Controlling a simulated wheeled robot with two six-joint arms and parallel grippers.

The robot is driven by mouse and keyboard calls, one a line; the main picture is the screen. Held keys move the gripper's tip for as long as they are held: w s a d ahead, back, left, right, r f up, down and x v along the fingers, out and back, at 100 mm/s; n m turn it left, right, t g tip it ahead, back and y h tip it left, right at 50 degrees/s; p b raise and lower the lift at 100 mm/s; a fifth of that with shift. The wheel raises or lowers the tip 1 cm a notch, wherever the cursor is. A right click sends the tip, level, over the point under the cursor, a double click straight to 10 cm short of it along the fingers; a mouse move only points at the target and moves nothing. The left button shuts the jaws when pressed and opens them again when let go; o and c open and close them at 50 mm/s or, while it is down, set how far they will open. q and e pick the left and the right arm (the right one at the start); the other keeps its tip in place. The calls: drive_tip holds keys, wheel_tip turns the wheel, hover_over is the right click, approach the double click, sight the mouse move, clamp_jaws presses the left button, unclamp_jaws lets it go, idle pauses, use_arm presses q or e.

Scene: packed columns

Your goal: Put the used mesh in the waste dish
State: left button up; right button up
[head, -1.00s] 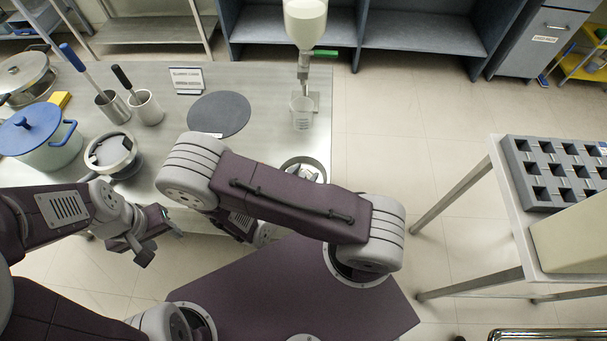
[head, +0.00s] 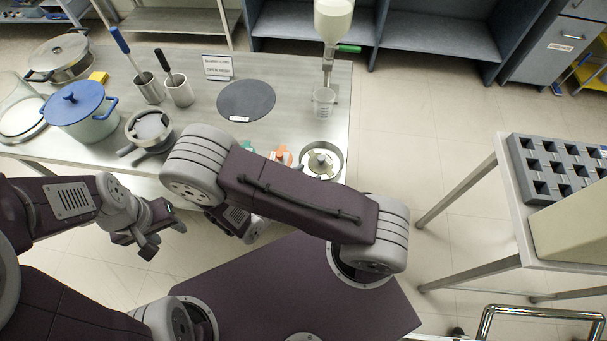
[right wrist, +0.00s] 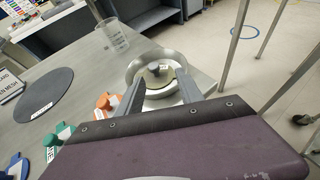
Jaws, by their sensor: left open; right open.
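A round steel dish (head: 338,172) stands at the table's front right corner. In the right wrist view the dish (right wrist: 134,74) lies beyond and between my fingers, with a pale disc and a small grey piece inside. I cannot tell whether it is the waste dish, and I cannot make out a used mesh for certain. My right gripper (right wrist: 158,88) is open and empty, apart from the dish. My arm hides its fingers in the head view. My left gripper (head: 162,235) is open and empty, low in front of the table.
A dark round mat (head: 246,99) lies on the table near a sign (head: 218,67). A beaker (head: 324,101) stands under a hanging vessel (head: 333,20). Orange (right wrist: 103,101) and green (right wrist: 52,135) pieces sit left of my right fingers. A blue-lidded pot (head: 82,112) stands left.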

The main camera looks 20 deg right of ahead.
drive_tip(key=s+d+r+m+g+y, duration=0.2)
drive_tip(key=s+d+r+m+g, duration=0.1)
drive_tip(key=s+m+g, duration=0.4)
drive_tip(key=w+a+r+m+t+y, duration=0.2)
drive_tip(key=m+y, duration=0.8)
drive_tip(key=m, duration=0.6)
wheel_tip(320, 180, up, 3)
drive_tip(key=shift+w+a+r, duration=0.1)
drive_tip(key=shift+w+a, duration=0.5)
drive_tip(key=shift+a, duration=0.4)
drive_tip(key=shift+m, duration=0.3)
